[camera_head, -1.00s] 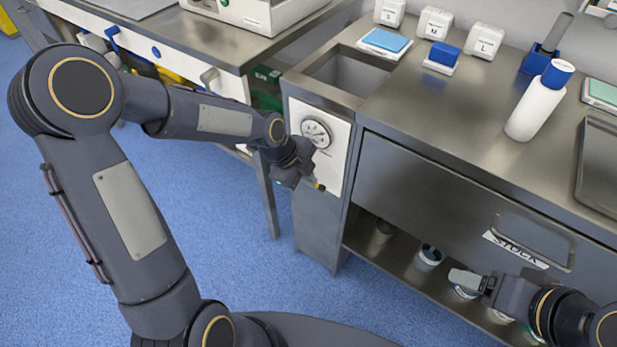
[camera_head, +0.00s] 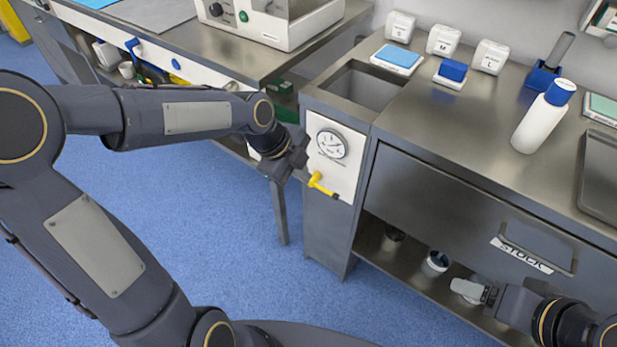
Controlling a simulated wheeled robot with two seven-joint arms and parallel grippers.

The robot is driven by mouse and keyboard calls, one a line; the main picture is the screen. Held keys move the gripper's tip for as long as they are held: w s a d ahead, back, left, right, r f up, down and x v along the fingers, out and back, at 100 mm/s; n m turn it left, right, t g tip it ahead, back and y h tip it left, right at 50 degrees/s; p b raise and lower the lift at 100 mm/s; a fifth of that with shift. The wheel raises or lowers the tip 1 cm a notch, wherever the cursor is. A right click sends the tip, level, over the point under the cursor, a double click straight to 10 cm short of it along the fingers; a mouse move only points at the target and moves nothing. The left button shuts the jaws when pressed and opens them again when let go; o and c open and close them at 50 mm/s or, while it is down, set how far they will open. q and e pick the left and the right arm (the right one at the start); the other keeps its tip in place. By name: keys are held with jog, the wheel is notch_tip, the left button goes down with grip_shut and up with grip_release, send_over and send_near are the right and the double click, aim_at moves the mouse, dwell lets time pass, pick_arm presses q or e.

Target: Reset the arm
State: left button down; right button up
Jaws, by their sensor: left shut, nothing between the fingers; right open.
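My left arm comes in from the left. Its gripper (camera_head: 294,164) is shut and empty, to the left of a white panel (camera_head: 344,178) with a round dial gauge (camera_head: 331,144) and a yellow lever (camera_head: 320,185). My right gripper (camera_head: 468,291) is at the lower right, in front of the open shelf under the drawer marked STOCK (camera_head: 522,255). It is open, though the gap between its fingers is hard to see from here.
A steel counter (camera_head: 440,130) holds a white bottle with a blue cap (camera_head: 543,116), boxes marked S, M and L (camera_head: 443,41), a blue pad (camera_head: 398,57) and a tray (camera_head: 601,170). A recessed basin (camera_head: 362,86) sits behind the panel. Blue floor (camera_head: 215,240) is open below my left arm.

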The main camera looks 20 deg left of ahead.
pick_arm(q)
jog(key=shift+s+a+r, duration=0.15)
jog(key=shift+r, duration=0.25)
jog(key=s+a+r+n+t, duration=0.2)
jog(key=s+a+n, duration=0.1)
jog(key=s+n, duration=0.75)
jog(key=s+a+r+n+t, duration=0.1)
jog(key=s+a+r+n, duration=0.2)
jog(key=s+n, duration=0.75)
notch_tip(320, 180, up, 13)
jog(key=w+n+p, duration=0.1)
jog(key=n+p, duration=0.1)
jog(key=p, duration=1.1)
jog(key=shift+y, duration=0.3)
jog(key=shift+w+f, duration=0.1)
